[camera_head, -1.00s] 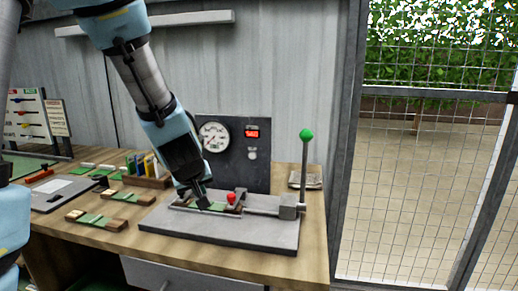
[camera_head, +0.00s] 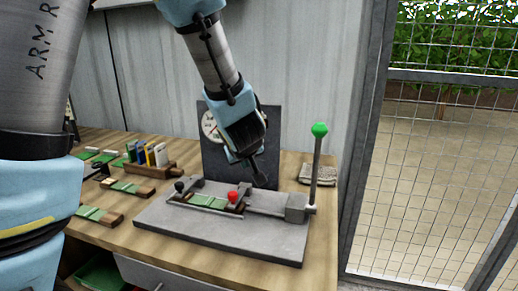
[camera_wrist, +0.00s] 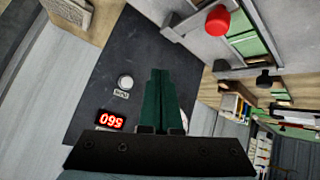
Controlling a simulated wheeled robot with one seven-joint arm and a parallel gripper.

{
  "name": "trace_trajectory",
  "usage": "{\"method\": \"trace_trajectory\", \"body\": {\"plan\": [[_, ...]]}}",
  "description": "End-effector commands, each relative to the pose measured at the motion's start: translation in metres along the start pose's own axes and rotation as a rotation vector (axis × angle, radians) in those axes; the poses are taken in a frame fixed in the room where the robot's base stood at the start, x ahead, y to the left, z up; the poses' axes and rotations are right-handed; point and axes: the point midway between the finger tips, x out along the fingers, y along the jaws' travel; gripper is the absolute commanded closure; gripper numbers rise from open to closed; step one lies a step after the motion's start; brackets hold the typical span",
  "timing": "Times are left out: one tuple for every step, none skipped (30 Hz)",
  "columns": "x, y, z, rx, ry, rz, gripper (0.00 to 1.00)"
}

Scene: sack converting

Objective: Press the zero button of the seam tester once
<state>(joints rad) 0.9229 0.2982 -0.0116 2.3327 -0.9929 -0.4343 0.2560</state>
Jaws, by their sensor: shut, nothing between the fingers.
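The seam tester stands on the bench, with a grey base (camera_head: 230,237) and a dark upright panel (camera_head: 213,165). In the wrist view the panel (camera_wrist: 92,75) shows a pale round zero button (camera_wrist: 125,82) with a small label and a lit red digit display (camera_wrist: 111,119), seen upside down. My gripper (camera_head: 260,182) is shut and empty, in front of the panel above the tester bed. Its closed dark green fingers (camera_wrist: 160,75) appear to the right of the button in the wrist view, apart from it. In the head view my gripper hides the button and display.
A red knob (camera_head: 233,197) stands on the tester bed near a green strip (camera_head: 208,202). A lever with a green ball (camera_head: 319,130) rises at the right. Sample strips (camera_head: 99,215) and a rack (camera_head: 152,168) stand left. A folded cloth (camera_head: 318,174) lies behind the lever.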

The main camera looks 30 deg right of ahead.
Motion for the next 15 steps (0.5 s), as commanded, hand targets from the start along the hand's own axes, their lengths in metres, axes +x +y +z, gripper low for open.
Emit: {"method": "trace_trajectory", "body": {"plan": [[0.002, 0.002, -0.002, -0.001, 0.0, -0.001, 1.0], [0.004, 0.003, -0.003, -0.001, -0.001, -0.001, 1.0], [0.006, 0.004, -0.005, -0.001, -0.001, -0.002, 1.0], [0.008, 0.006, -0.006, -0.002, -0.001, -0.001, 1.0], [0.011, 0.008, -0.009, -0.002, 0.0, -0.001, 1.0], [0.014, 0.01, -0.011, -0.002, -0.001, -0.002, 1.0], [0.018, 0.013, -0.013, -0.001, 0.0, -0.002, 1.0], [0.02, 0.015, -0.016, -0.001, 0.0, -0.001, 1.0], [0.024, 0.018, -0.019, -0.001, 0.0, -0.001, 1.0], [0.027, 0.02, -0.021, -0.001, 0.0, -0.001, 1.0], [0.03, 0.022, -0.023, -0.001, -0.001, -0.001, 1.0], [0.034, 0.025, -0.026, -0.001, -0.001, -0.001, 1.0], [0.037, 0.027, -0.028, 0.0, -0.002, -0.001, 1.0], [0.039, 0.029, -0.03, -0.001, -0.001, -0.001, 1.0], [0.042, 0.032, -0.033, -0.001, -0.001, -0.001, 1.0]]}}
